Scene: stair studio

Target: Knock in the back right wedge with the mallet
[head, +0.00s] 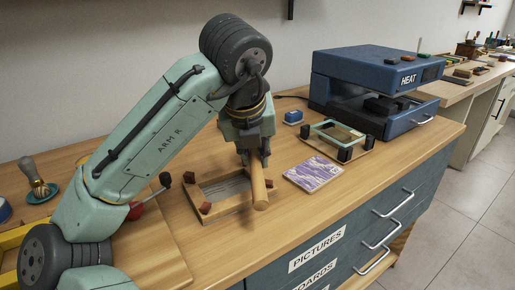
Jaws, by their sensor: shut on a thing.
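My gripper (258,150) is shut on the mallet (259,187), seen as a pale wooden cylinder slanting down below the fingers. I cannot tell which part of the mallet the fingers grip. The mallet is over the right side of a low wooden frame (232,209) with a grey panel inside. Whether it touches the frame is unclear. Red-brown wedges show at the frame's front left corner (205,207), back left corner (190,177) and right side, partly behind the mallet (270,183). The back right wedge is hidden or unclear behind my gripper.
A purple-and-white patterned tile (314,174) lies right of the frame. A red-ended tool (136,211) and a brush (39,187) are left.

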